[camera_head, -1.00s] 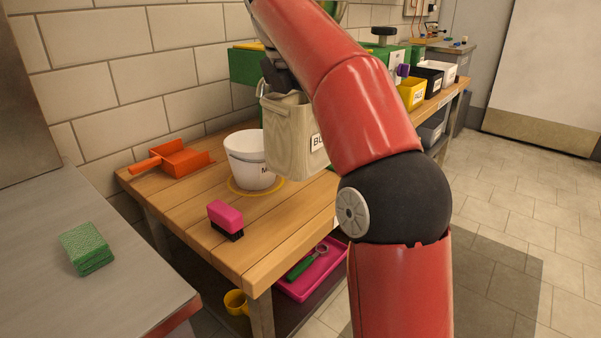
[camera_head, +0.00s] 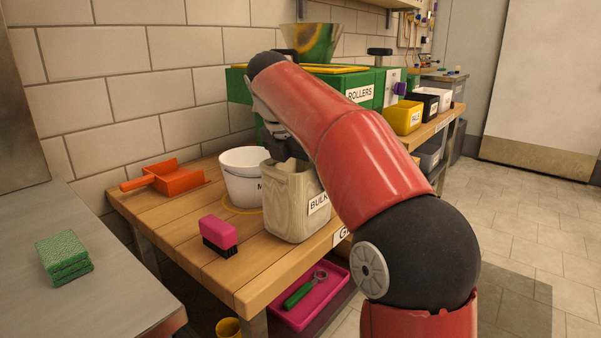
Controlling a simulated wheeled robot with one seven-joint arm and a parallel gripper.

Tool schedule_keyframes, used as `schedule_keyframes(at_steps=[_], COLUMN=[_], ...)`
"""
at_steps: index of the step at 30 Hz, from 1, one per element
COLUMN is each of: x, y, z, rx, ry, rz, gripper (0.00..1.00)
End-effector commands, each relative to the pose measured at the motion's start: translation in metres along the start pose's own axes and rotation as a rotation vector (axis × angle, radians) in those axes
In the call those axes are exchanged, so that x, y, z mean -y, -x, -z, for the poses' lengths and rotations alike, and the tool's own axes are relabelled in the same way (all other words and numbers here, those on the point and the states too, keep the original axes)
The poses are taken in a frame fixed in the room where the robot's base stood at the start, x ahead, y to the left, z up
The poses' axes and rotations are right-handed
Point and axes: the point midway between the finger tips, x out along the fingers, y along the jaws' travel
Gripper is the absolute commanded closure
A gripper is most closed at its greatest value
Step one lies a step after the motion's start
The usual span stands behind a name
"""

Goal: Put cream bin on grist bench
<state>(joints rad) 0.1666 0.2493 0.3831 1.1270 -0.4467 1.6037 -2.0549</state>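The cream bin (camera_head: 290,208), with a label that reads "BULK" in part, is upright at the front edge of the wooden grist bench (camera_head: 185,235). Its base looks to be on or just above the bench top; I cannot tell which. My gripper (camera_head: 285,158) is at the bin's upper rim, partly hidden behind my red arm. The fingertips are not clear, so I cannot see whether they still grip the rim.
A white bucket (camera_head: 240,186) stands just left of the bin. A pink brush (camera_head: 218,234) and an orange dustpan (camera_head: 168,179) lie further left. Green rollers (camera_head: 352,88) stand behind. A pink tray (camera_head: 315,296) is on the shelf below.

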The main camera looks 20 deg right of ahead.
Motion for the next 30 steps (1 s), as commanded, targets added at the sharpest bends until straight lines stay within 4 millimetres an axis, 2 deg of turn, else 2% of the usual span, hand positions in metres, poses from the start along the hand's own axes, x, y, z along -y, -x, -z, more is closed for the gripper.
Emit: schedule_keyframes(at_steps=[2, 3, 5, 14, 17, 24, 30], x=[0.0, 0.0, 0.0, 0.0, -0.001, -0.001, -0.001], y=[-0.001, -0.002, -0.002, 0.004, 0.018, 0.071, 0.106], z=[0.0, 0.001, 0.001, -0.001, -0.001, -0.002, -0.002], rx=[0.001, 0.0, 0.0, 0.0, 0.001, 0.001, 0.001], ry=[0.0, 0.0, 0.0, 0.0, 0.001, 0.002, 0.001], rz=[-0.001, 0.0, 0.0, 0.0, -0.002, -0.003, -0.001], gripper=[0.62, 0.08, 0.0, 0.0, 0.0, 0.0, 0.0])
